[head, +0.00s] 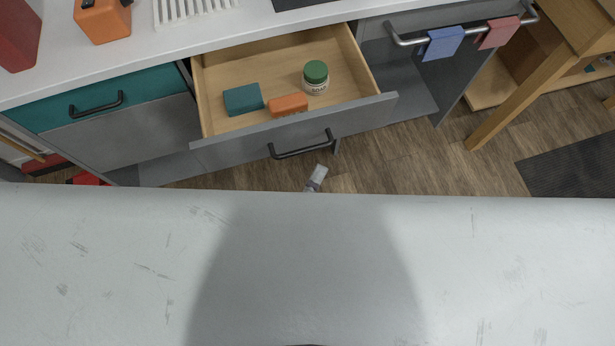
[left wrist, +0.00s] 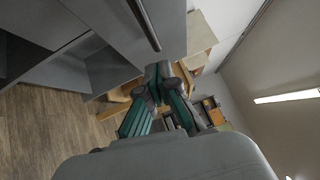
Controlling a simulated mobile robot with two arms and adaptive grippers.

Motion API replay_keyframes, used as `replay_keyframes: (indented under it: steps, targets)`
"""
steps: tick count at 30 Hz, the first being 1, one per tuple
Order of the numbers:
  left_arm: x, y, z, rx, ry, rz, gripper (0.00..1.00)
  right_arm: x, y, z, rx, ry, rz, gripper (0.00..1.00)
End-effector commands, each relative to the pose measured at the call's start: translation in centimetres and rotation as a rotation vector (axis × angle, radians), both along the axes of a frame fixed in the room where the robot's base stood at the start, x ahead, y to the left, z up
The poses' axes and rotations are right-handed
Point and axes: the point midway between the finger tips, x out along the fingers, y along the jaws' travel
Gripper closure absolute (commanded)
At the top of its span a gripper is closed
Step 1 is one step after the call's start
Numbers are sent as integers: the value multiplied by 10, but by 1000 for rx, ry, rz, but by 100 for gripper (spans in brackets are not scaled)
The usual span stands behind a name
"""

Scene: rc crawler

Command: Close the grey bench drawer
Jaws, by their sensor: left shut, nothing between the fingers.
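The grey bench drawer (head: 365,114) is pulled out, with its pale wooden inside showing in the head view. Its dark bar handle (head: 302,150) is on the grey front. In the drawer lie a teal block (head: 243,99), an orange block (head: 289,104) and a soap jar with a green lid (head: 316,76). The tip of my left gripper (head: 316,178) shows just below the handle in the picture, apparently apart from it. In the left wrist view my left gripper (left wrist: 160,72) is shut and empty, near a grey front (left wrist: 175,25) with a dark bar handle (left wrist: 143,22). My right gripper is not in view.
A shut teal-fronted drawer (head: 55,112) is to the left. A rail (head: 460,35) with a blue cloth (head: 445,43) and a red cloth (head: 498,33) is to the right. A wooden table leg (head: 520,95) stands farther right. A pale scuffed surface hides the lower head view.

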Motion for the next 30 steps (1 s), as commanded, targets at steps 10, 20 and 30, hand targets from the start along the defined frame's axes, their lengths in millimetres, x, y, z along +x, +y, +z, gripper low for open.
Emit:
replay_keyframes:
  steps: [10, 20, 30]
  targets:
    - [26, 11, 5, 2, 1, -1, 100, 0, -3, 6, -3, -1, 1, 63]
    - [27, 11, 5, 1, 2, 0, 100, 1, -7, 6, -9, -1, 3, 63]
    - [59, 21, 6, 3, -3, 2, 100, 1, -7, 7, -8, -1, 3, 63]
